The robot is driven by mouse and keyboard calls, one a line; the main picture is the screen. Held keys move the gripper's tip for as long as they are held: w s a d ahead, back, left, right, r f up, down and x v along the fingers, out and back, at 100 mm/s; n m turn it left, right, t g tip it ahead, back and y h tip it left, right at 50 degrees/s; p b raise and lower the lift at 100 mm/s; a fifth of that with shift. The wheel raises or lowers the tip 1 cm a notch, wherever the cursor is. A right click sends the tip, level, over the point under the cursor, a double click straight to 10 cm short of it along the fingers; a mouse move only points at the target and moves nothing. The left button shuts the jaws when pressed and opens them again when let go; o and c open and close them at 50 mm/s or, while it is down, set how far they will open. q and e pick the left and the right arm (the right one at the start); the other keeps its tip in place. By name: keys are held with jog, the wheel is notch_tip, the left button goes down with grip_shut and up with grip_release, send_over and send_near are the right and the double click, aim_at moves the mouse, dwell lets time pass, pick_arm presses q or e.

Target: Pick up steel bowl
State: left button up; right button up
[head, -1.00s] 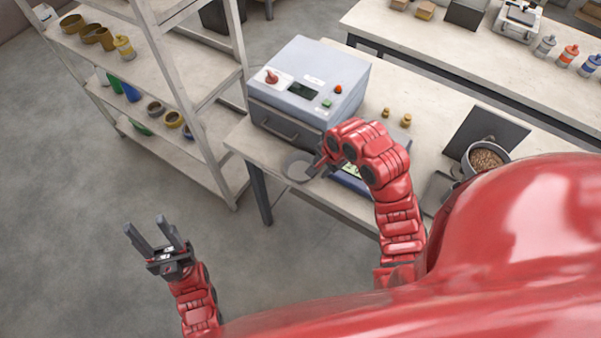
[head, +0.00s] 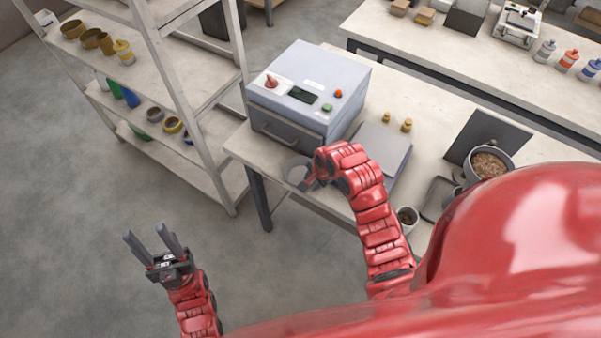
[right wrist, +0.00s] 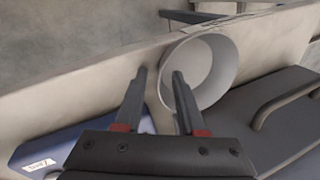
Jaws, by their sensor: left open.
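The steel bowl (head: 294,168) is a round, light grey bowl on the table at its front-left edge, before the grey machine. In the right wrist view the bowl (right wrist: 205,62) is seen with its opening toward the camera. My right gripper (head: 307,184) is at the bowl's near side. In the right wrist view its two fingers (right wrist: 160,73) are apart, and the bowl's left rim shows between them; the right finger covers part of the bowl. I cannot tell whether they touch it. My left gripper (head: 146,232) is open and empty over the floor.
The grey machine (head: 310,85) with a handle stands right behind the bowl. A flat scale (head: 382,146), small brass weights (head: 407,125) and a pot of pellets (head: 489,162) are on the table to the right. A shelf rack (head: 205,150) stands left. Floor between is clear.

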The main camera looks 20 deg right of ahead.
grip_shut()
dwell(1.4)
